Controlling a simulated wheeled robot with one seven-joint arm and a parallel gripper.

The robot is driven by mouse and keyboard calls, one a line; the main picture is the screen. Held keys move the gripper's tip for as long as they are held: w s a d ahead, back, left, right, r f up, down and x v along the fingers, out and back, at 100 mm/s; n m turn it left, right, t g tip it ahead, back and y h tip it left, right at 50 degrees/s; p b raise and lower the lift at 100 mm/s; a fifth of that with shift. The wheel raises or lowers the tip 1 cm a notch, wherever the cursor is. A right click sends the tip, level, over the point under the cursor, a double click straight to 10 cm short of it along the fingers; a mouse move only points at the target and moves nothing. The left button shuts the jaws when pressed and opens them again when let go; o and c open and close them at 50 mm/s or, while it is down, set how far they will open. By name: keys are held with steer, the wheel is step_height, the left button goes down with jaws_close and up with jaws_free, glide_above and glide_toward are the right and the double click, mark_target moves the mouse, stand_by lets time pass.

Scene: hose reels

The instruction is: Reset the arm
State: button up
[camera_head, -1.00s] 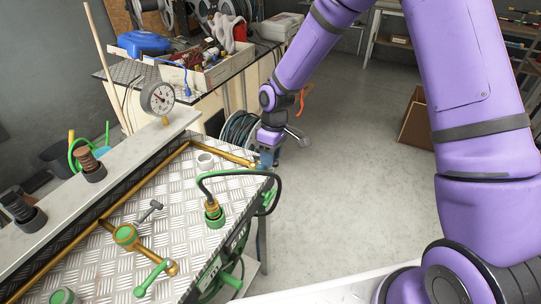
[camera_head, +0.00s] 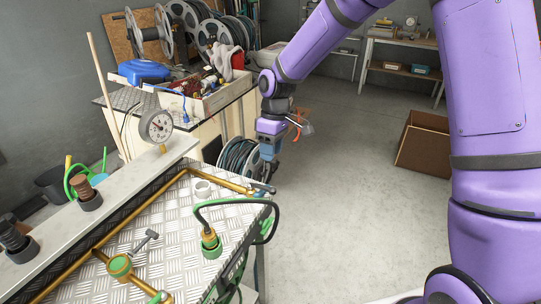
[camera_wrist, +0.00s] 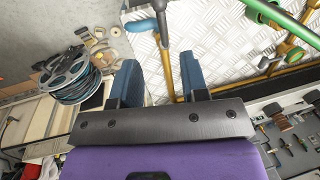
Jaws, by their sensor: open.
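My purple arm reaches in from the right in the head view. My gripper (camera_head: 270,158) hangs pointing down just beyond the far right corner of the metal workbench (camera_head: 170,225), beside its brass pipe. In the wrist view my gripper (camera_wrist: 160,82) shows two blue fingers spread apart with nothing between them. A blue-handled valve (camera_wrist: 158,8) on the brass pipe lies beyond the fingertips, apart from them. The same handle shows in the head view (camera_head: 262,188), just below the gripper.
A hose reel (camera_head: 238,158) stands on the floor behind the gripper. A green-fitted hose (camera_head: 210,242) loops over the bench's right side. A pressure gauge (camera_head: 156,127) stands on the back ledge. A cardboard box (camera_head: 424,143) sits on the floor at right; the floor between is clear.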

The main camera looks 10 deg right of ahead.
steer(key=s+d+r+m+t+h, duration=0.1)
steer(key=s+d+r+m+t, duration=0.15)
steer(key=s+d+r, duration=0.5)
steer(key=s+d+r+m+t+h, duration=0.1)
steer(key=s+d+r+m, duration=0.25)
steer(key=r, duration=0.65)
steer(key=s+d+r+m+t, duration=0.2)
steer(key=s+d+r, duration=0.1)
steer(key=s, duration=0.6)
steer(key=s+d+r+m+t, duration=0.1)
steer(key=s+d+r+m, duration=0.1)
steer(key=s, duration=0.7)
steer(key=shift+s+d+r+m+t+y, duration=0.25)
steer(key=shift+d+r+m+t+y, duration=0.1)
steer(key=shift+d+r, duration=0.25)
